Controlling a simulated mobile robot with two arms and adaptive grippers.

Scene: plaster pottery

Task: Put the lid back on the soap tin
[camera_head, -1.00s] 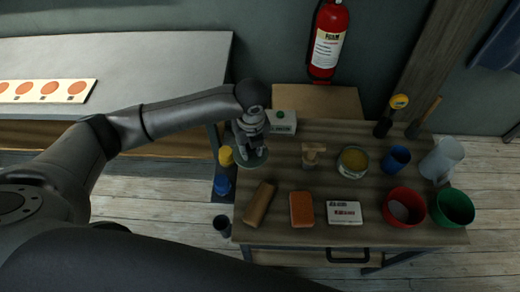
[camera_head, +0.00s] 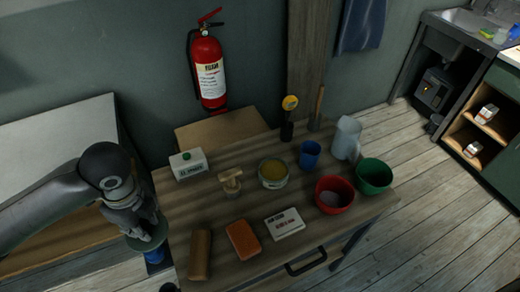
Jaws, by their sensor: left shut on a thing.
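The soap tin (camera_head: 273,174) is a round, pale tin on the wooden table, near its middle. It is open, and its yellow contents show from above. My left gripper (camera_head: 143,228) is at the left, beside the table's left edge. It is shut on a dark green, round lid (camera_head: 149,241), held below the fingers and well to the left of the tin. The fingers are partly hidden by the wrist. My right gripper is not in view.
Around the tin on the table (camera_head: 222,212) are a wooden tool (camera_head: 230,181), a blue cup (camera_head: 310,154), a red bowl (camera_head: 334,193), an orange block (camera_head: 243,240) and a white packet (camera_head: 284,224). A white box (camera_head: 188,165) stands at the back left.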

